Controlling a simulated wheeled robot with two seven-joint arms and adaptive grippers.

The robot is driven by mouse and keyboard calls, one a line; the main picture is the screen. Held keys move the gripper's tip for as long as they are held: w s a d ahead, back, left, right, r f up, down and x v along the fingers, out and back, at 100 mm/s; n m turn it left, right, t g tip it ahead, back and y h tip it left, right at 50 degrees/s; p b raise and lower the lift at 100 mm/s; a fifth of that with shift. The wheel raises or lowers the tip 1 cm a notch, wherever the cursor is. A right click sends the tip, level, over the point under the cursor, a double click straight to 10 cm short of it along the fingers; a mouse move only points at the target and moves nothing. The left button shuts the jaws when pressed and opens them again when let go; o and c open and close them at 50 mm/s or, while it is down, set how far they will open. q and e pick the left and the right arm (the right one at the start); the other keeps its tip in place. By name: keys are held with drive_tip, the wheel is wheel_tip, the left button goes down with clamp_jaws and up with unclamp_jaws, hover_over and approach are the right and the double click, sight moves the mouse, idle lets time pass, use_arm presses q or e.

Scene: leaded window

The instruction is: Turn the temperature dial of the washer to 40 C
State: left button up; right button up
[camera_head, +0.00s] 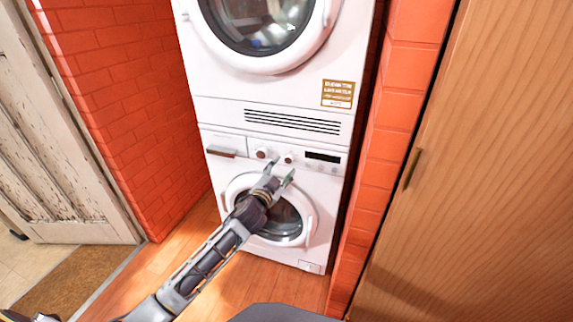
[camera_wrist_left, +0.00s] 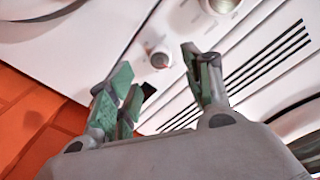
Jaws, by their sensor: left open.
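The white washer (camera_head: 229,168) stands at the bottom of a stack. Its panel has two round white dials, a left dial (camera_head: 262,152) and a right dial (camera_head: 288,158). My left gripper (camera_head: 281,167) is open and empty just in front of the panel, just below the right dial. In the left wrist view one dial (camera_wrist_left: 160,58), with a small red mark, shows between the open fingertips, apparently beyond them and not gripped. The other dial (camera_wrist_left: 222,4) is at the top edge. Dial labels are too small to read. My right gripper is out of view.
A dark display (camera_head: 323,157) is right of the dials. A second white machine (camera_head: 225,85) with vent slots is stacked above. The washer's round door (camera_head: 285,222) is behind my left arm. Brick walls (camera_head: 130,90) flank the stack; a wooden cabinet (camera_head: 480,170) stands right.

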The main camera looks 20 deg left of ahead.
sight(288, 161)
use_arm(q)
drive_tip(key=shift+w+d, duration=0.1)
drive_tip(key=shift+w, duration=1.15)
drive_tip(key=shift+w+d+b, duration=0.1)
drive_tip(key=shift+w+b, duration=0.25)
drive_tip(key=shift+w, duration=0.9)
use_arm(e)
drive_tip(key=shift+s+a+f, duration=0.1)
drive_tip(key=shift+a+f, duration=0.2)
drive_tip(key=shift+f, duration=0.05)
use_arm(q)
drive_tip(key=shift+d, duration=0.1)
drive_tip(key=c, duration=1)
drive_tip(key=shift+c, duration=0.3)
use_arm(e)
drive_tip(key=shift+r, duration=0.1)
